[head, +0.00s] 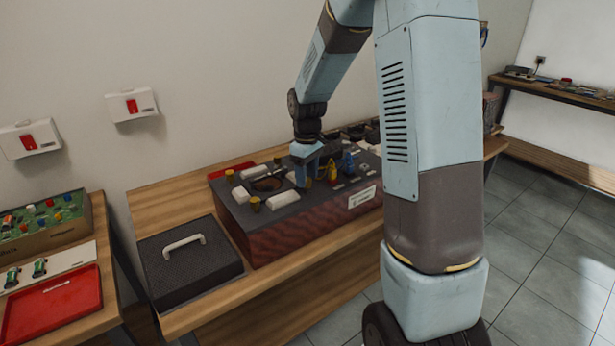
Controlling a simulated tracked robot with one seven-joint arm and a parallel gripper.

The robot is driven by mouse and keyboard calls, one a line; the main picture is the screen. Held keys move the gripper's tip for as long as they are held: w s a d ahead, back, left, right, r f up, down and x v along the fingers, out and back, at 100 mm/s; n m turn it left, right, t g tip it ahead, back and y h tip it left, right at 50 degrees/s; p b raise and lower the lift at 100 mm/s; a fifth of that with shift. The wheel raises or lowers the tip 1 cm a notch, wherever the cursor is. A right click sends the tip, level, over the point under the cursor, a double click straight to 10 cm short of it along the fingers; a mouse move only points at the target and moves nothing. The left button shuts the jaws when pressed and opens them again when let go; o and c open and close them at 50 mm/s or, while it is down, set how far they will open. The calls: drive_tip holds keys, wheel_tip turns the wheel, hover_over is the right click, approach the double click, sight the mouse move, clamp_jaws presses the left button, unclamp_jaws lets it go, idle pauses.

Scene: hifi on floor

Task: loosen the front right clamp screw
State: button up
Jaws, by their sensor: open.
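A dark-topped unit with a reddish-brown front (300,227) stands on the wooden bench. Its top carries white blocks, small colored parts and brass-yellow round knobs that look like clamp screws, one at the front left corner (255,204) and one at the back left (230,176). A front right clamp screw cannot be made out; my arm covers the right end of the unit. My gripper (311,178) points down over the middle of the top and is open. Contact cannot be told.
A dark case with a pale handle (195,262) sits left of the unit. A red tray (55,305) and a green board (45,217) lie on the left bench. Bare wood (300,280) runs along the bench front. Another bench (560,88) stands far right.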

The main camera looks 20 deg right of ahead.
wheel_tip(320, 180, up, 13)
idle(0.4)
drive_tip(key=shift+f, duration=0.1)
drive_tip(key=s+r+m+t, duration=0.2)
drive_tip(key=s+r+m, duration=0.1)
drive_tip(key=s, duration=1.1)
drive_tip(key=s+r+m+t, duration=0.3)
drive_tip(key=s+r+m, duration=0.1)
drive_tip(key=s, duration=1)
drive_tip(key=shift+s+d+r+m+t, duration=0.2)
drive_tip(key=shift+s+r+m+t, duration=0.1)
drive_tip(key=shift+s, duration=0.1)
idle(0.4)
